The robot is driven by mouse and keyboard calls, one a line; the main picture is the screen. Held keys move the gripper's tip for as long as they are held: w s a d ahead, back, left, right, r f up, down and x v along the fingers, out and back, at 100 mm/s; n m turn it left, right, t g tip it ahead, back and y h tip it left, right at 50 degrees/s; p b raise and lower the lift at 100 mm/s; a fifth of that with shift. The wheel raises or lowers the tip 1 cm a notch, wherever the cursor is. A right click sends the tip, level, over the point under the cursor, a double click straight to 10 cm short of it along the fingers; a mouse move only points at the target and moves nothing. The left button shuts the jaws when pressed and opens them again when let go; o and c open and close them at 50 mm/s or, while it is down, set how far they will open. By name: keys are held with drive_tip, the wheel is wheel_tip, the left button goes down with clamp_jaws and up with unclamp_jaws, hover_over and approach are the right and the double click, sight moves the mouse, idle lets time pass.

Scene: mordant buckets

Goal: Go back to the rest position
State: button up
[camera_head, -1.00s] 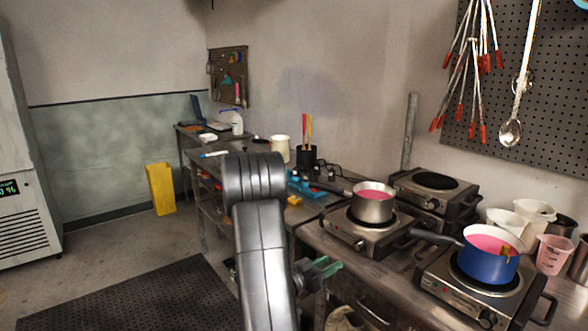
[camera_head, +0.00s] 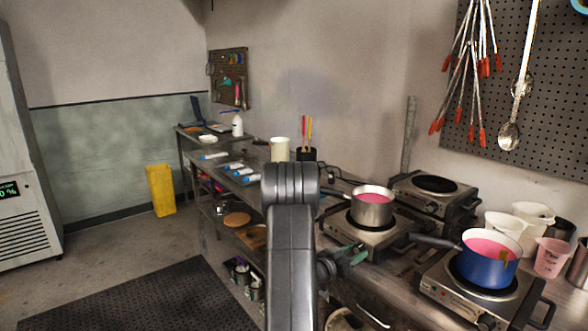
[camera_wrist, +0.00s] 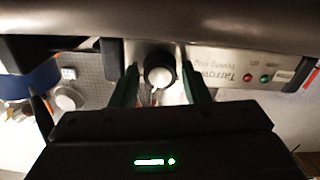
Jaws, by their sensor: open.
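My gripper (camera_head: 352,254) shows in the head view as green fingers beside my dark arm, in front of the hot plate (camera_head: 362,236) that carries a steel saucepan of pink liquid (camera_head: 372,206). In the wrist view my gripper (camera_wrist: 162,82) has its two green fingers apart with nothing held between them. A dark knob (camera_wrist: 159,70) on a hot plate's pale front panel (camera_wrist: 225,68) appears between the fingers. Whether the fingers touch it cannot be told. My arm rises in the middle of the head view and hides part of the bench.
A blue pan of pink liquid (camera_head: 488,258) stands on the nearer hot plate (camera_head: 455,292), its handle pointing left. White buckets (camera_head: 505,224) and a pink measuring jug (camera_head: 550,257) stand at right.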

drive_tip(key=shift+a+m, duration=0.1)
drive_tip(key=shift+m, duration=0.4)
drive_tip(key=m+b, duration=0.2)
drive_tip(key=m, duration=0.3)
drive_tip(key=shift+m, duration=0.4)
drive_tip(key=m, duration=0.6)
drive_tip(key=shift+b+v, duration=0.4)
drive_tip(key=shift+v, duration=1.55)
drive_tip(key=shift+r, duration=0.15)
